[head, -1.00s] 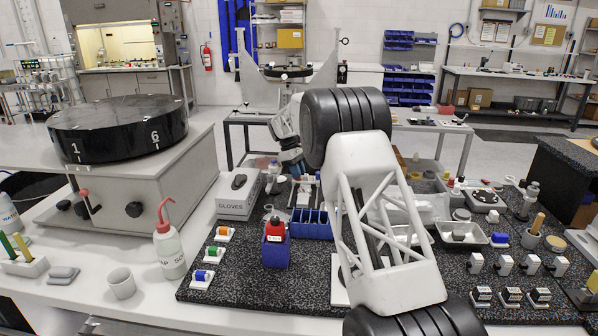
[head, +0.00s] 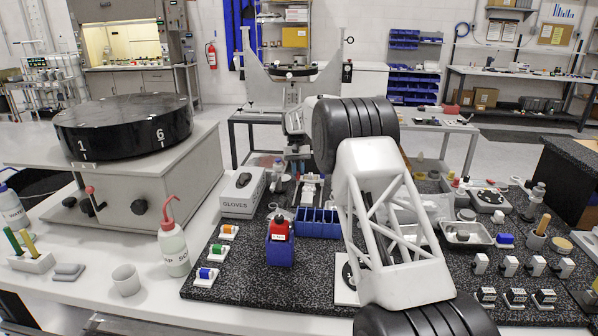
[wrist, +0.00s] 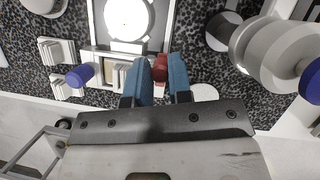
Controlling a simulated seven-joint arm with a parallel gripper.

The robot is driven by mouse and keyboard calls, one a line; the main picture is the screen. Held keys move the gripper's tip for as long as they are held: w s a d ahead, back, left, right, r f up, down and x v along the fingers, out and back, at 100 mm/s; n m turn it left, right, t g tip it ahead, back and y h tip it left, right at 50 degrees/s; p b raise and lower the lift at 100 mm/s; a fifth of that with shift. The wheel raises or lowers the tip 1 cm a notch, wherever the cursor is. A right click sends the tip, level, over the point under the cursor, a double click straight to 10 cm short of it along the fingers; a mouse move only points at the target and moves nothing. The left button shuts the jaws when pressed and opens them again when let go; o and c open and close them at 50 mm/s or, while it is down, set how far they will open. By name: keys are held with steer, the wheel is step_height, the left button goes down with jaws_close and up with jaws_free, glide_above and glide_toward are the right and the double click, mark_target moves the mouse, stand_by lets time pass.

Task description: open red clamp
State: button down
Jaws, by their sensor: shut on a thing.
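The red clamp (wrist: 160,68) shows in the wrist view as a small red piece between the two blue fingers of my gripper (wrist: 160,80). The fingers are shut on it, and it sits at the near edge of a white fixture (wrist: 104,48) with a bright round mirror (wrist: 128,18). In the head view my gripper (head: 298,164) points down over the work mat, just behind the blue divided bin. The red clamp cannot be made out there.
A blue-ended peg (wrist: 79,76) lies left of the fixture in the wrist view. A large grey cylinder (wrist: 260,45) stands close on the right.

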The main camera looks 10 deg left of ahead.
steer(key=shift+m, duration=0.3)
steer(key=c, duration=1)
jaws_free()
steer(key=shift+c, duration=0.2)
steer(key=shift+r, duration=0.1)
steer(key=d+v, duration=0.1)
steer(key=v, duration=0.6)
steer(key=shift+a+r, duration=0.35)
steer(key=shift+a, duration=0.15)
steer(key=shift+w, duration=0.1)
